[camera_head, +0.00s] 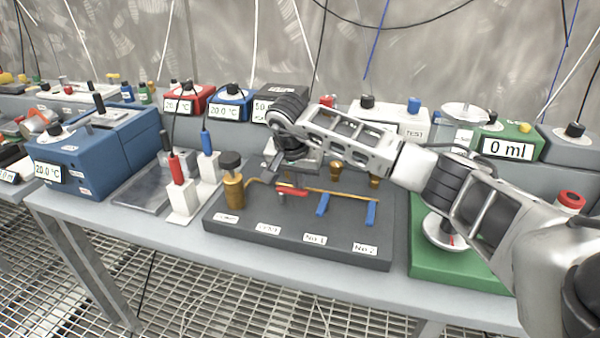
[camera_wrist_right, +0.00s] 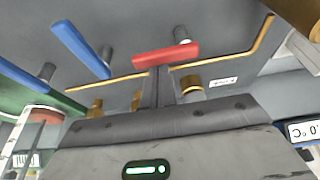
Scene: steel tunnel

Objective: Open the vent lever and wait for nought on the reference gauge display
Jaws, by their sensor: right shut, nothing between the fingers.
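A dark manifold board (camera_head: 225,205) on the bench carries a thin brass pipe with one red lever (camera_head: 292,191) and two blue levers, one in the middle (camera_head: 322,205) and one at right (camera_head: 371,213). The red lever lies roughly along the pipe; the blue ones lie across it. My right gripper (camera_head: 284,181) is shut and empty, its tips close beside the red lever. In the right wrist view the red lever (camera_wrist_right: 165,53) is just beyond the shut fingers (camera_wrist_right: 158,85); contact cannot be told. No display is readable as the reference gauge. My left gripper is out of view.
A brass cylinder with a black knob (camera_head: 232,182) stands at the board's left end. Red and blue probes (camera_head: 178,185) stand farther left by a blue box (camera_head: 110,140) reading 20.0 °C. A green box (camera_head: 508,145) reads 0 ml. My forearm covers the right side.

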